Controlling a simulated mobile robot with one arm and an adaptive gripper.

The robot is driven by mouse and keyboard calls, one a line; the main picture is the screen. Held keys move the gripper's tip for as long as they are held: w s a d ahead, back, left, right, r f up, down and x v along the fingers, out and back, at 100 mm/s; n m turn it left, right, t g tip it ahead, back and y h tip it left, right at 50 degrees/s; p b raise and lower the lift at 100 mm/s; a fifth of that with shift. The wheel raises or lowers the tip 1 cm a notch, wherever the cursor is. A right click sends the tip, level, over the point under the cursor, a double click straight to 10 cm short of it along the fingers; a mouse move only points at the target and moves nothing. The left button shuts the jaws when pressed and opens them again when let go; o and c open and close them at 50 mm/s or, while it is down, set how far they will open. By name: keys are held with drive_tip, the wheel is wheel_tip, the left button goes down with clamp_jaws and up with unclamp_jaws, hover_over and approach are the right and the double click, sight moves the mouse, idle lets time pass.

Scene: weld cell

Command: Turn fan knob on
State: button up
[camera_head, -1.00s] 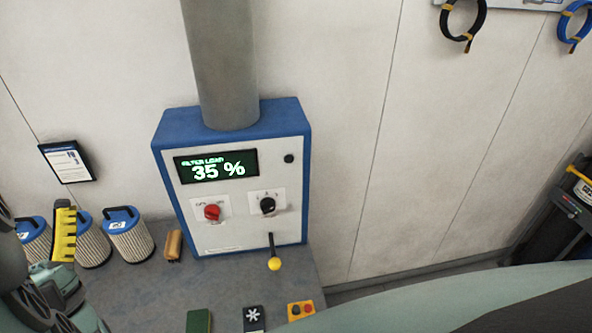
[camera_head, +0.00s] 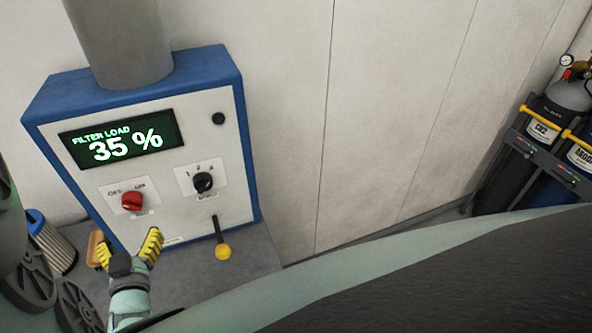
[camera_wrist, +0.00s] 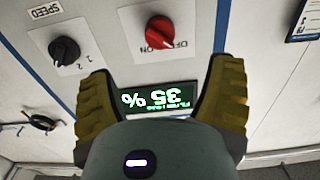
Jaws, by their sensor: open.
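The blue-edged control box (camera_head: 238,150) stands against the wall, with a display reading FILTER LOAD 35 %. The red fan knob (camera_head: 132,201), under OFF and ON labels, is at its lower left; which label it points to is unclear. It also shows in the wrist view (camera_wrist: 160,32), upside down, at the top centre. My gripper (camera_head: 128,248) has yellow ribbed fingers spread apart, with nothing between them. It is in front of the box's lower part, below the knob in the head view and apart from it. In the wrist view both fingers (camera_wrist: 164,75) frame the display.
A black speed knob (camera_head: 203,182) sits right of the red knob. A lever with a yellow ball (camera_head: 223,252) sticks out below it. A filter cartridge (camera_head: 52,240) stands at the left. Gas cylinders (camera_head: 550,125) stand at the far right.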

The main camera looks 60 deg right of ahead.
sight(132, 208)
drive_tip(key=b+x, duration=0.2)
drive_tip(key=x, duration=0.8)
drive_tip(key=shift+w+d, duration=0.15)
drive_tip(key=shift+d, duration=0.2)
drive_tip(key=shift+c, duration=0.4)
drive_tip(key=shift+a, duration=0.1)
drive_tip(key=c, duration=1.2)
drive_tip(key=shift+o, duration=0.2)
drive_tip(key=shift+b, duration=0.3)
